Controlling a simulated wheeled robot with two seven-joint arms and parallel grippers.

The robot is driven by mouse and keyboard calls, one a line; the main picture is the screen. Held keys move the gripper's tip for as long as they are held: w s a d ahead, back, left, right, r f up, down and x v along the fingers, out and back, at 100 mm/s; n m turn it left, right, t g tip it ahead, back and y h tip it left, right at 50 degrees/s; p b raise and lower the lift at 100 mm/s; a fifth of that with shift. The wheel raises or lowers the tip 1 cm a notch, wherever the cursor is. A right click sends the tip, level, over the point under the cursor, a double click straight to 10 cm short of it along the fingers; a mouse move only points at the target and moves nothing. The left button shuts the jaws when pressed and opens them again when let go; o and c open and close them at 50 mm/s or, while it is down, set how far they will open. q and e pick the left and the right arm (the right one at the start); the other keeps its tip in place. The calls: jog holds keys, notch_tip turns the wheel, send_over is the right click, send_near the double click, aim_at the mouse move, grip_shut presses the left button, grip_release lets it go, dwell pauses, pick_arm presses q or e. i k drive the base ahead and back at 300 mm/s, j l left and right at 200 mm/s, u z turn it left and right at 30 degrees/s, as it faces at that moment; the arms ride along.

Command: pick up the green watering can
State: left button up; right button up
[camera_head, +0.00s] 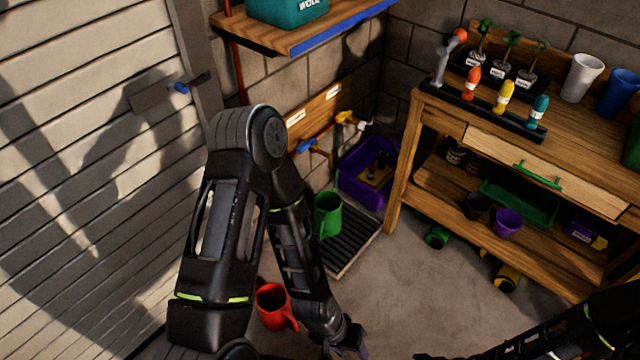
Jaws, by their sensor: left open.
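The green watering can (328,216) stands by the wall on a dark slatted grate (352,240), its handle toward the right. My left forearm passes just in front of it and hides part of its left side. My left gripper (347,350) is low at the bottom edge of the view, well below the can in the picture and apart from it. It is open, and its fingertips are partly cut off. My right arm comes in from the lower right. Its gripper end (432,356) is dark and cut off at the bottom edge, so its jaws cannot be made out.
A red watering can (271,304) is beside my left forearm. A purple bin (358,184) stands behind the grate. A wooden workbench (408,170) with pots and bottles fills the right. A wall shelf (262,38) hangs above. The concrete floor in the middle is clear.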

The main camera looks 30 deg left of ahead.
aim_at(327, 223)
jog(key=u, duration=0.85)
jog(key=i+l, duration=0.9)
jog(key=l, duration=0.2)
jog(key=u, duration=1.75)
